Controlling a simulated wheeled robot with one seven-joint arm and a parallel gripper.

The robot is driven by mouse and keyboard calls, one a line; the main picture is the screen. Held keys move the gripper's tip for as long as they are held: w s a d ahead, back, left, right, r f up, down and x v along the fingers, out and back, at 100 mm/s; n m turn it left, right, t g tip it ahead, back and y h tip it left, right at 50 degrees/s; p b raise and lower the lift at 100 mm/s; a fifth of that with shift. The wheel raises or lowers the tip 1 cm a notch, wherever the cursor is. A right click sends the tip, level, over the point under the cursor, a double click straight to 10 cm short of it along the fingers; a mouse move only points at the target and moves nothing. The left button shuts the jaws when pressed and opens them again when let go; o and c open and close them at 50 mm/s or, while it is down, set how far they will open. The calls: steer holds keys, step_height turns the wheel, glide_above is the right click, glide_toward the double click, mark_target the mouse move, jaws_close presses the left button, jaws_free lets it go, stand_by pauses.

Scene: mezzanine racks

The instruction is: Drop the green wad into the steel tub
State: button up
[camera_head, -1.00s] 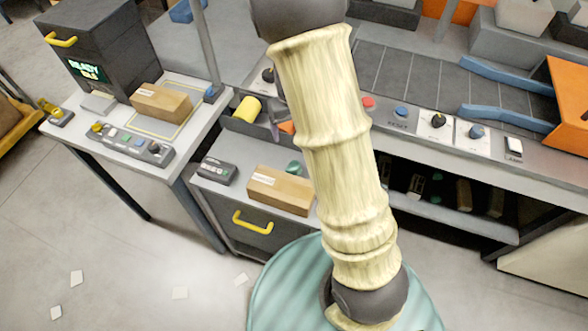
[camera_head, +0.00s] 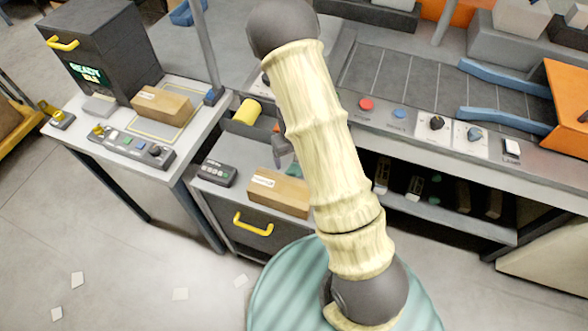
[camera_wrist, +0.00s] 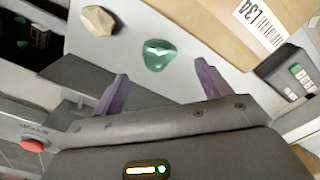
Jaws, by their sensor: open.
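The green wad (camera_wrist: 160,54) lies on a pale grey surface in the wrist view, just beyond the gap between my fingertips. My gripper (camera_wrist: 162,73) is open, with its two purple fingers apart and nothing between them. I cannot make out the steel tub for certain in either view.
A cardboard box (camera_head: 278,193) lies close to the wad; it also shows in the wrist view (camera_wrist: 215,25). A beige lump (camera_wrist: 98,20) lies left of the wad. A black keypad device (camera_head: 215,172) and a dark bin (camera_head: 240,128) with a yellow roll (camera_head: 247,111) are nearby.

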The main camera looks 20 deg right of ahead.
mark_target(293, 168)
steer(key=shift+f, duration=0.1)
steer(key=shift+s+f+p, duration=0.1)
steer(key=shift+f+p, duration=0.5)
steer(key=shift+f, duration=2)
steer(key=shift+c, duration=0.3)
steer(key=c, duration=1)
steer(key=shift+c, duration=0.4)
steer(key=shift+r, duration=0.15)
step_height(293, 168, up, 10)
steer(key=b, duration=0.1)
